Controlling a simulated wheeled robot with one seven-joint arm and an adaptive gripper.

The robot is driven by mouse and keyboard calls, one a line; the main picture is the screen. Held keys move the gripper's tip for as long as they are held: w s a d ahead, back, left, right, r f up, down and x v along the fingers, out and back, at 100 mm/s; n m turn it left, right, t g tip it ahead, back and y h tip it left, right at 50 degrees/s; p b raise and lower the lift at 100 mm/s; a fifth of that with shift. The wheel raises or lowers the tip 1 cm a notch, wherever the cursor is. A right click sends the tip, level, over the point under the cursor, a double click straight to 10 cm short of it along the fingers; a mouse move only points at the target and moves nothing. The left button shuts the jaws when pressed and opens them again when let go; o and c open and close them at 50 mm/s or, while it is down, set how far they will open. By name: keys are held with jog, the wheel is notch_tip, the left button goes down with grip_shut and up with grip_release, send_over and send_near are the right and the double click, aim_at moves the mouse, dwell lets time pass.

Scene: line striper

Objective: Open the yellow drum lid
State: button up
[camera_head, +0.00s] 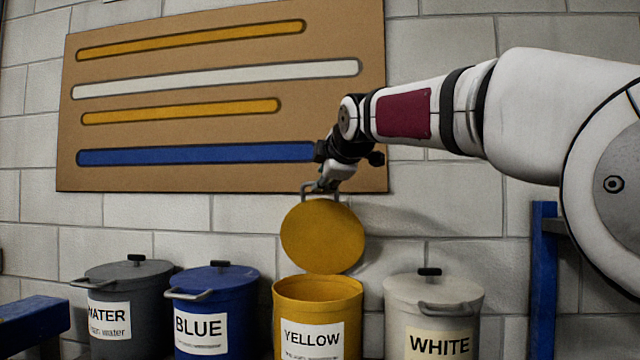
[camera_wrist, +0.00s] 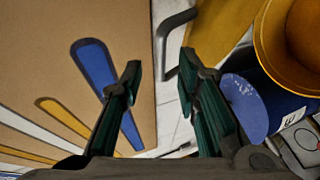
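The yellow drum (camera_head: 278,310) stands between the blue and white drums, with its mouth uncovered. Its round yellow lid (camera_head: 323,236) is raised, standing nearly upright at the drum's back rim. A grey bar handle (camera_head: 304,190) is at the lid's top. My gripper (camera_head: 325,186) is right at this handle, above the lid. In the wrist view my gripper (camera_wrist: 161,68) has its two fingers spread apart. The grey handle (camera_wrist: 173,22) shows just beyond and between the fingertips; I cannot tell if they touch. The yellow drum (camera_wrist: 262,45) also shows at the upper right there.
The grey water drum (camera_head: 155,290), blue drum (camera_head: 247,310) and white drum (camera_head: 400,310) are lidded. A brown board (camera_head: 225,120) with coloured stripes hangs on the block wall behind. A blue post (camera_head: 543,280) stands at right, a blue beam (camera_head: 35,312) at left.

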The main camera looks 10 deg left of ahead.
jog(key=v, duration=0.7)
jog(key=shift+r, duration=0.1)
jog(key=s+d+f+m+g+h, duration=0.45)
jog(key=s+d+f+m, duration=0.75)
jog(key=s+d+f, duration=0.6)
jog(key=s+d+f+m+g, duration=0.2)
jog(key=s+d+f+m, duration=0.1)
jog(key=s+f, duration=0.5)
jog(key=s+d+f+m+g, duration=0.1)
jog(key=s+d+f+m, duration=0.2)
jog(key=s+f, duration=0.6)
jog(key=s+m+h, duration=0.1)
jog(key=s+m, duration=0.1)
jog(key=shift+s+d+m+g, duration=0.15)
jog(key=shift+s+m+g, duration=0.1)
jog(key=shift+m+g, duration=0.15)
